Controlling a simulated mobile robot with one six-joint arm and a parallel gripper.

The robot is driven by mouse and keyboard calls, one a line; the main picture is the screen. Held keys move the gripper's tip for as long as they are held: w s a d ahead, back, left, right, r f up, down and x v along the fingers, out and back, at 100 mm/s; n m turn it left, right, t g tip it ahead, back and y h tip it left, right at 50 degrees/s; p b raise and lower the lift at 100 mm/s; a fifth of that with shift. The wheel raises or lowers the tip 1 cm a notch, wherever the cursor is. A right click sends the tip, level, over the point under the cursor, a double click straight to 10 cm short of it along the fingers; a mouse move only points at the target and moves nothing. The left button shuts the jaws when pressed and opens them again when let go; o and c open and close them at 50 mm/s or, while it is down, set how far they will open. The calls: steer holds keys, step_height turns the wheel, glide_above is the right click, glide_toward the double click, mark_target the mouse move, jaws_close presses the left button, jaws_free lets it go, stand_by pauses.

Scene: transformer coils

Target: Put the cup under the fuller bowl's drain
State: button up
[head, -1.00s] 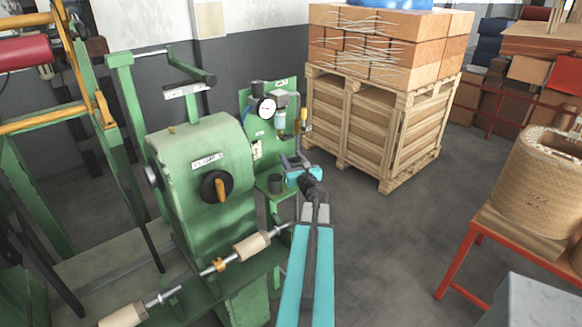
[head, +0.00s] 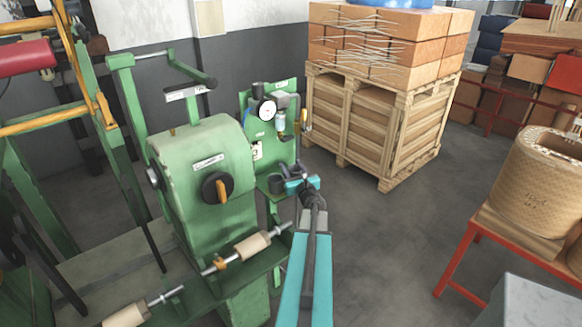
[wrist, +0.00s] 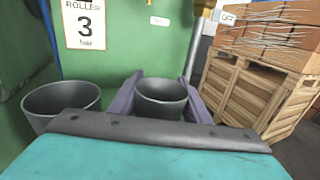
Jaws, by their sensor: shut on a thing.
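A dark grey cup (wrist: 160,97) stands between the two purple fingers of my gripper (wrist: 160,103) in the wrist view, and my gripper is shut on it. A second dark grey cup (wrist: 60,103) is to the left of it, apart from the fingers. In the head view, a dark cup (head: 275,184) is on the green shelf left of my gripper (head: 290,171); the held cup is hard to make out there. A pale blue bowl (head: 280,122) hangs under the air unit, with a brass-coloured part (head: 303,118) to its right. Their fill levels are too small to tell.
The green machine (head: 205,180) with its black and orange knob is left of my arm. A round gauge (head: 267,109) sits on the green panel above. A wooden pallet crate (head: 375,125) stands behind on the right. The floor between crate and red table is clear.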

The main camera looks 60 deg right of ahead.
steer(key=shift+f+b, duration=0.2)
steer(key=shift+b, duration=0.15)
steer(key=o, duration=0.9)
steer(key=shift+r+p, duration=0.3)
steer(key=shift+p, duration=0.15)
steer(key=shift+s+a+f+b, duration=0.15)
steer(key=shift+s+a+b, duration=0.25)
steer(key=shift+s+a, duration=0.1)
steer(key=shift+b+v, duration=1.3)
steer(key=shift+v, duration=4.05)
steer(key=shift+d, duration=0.1)
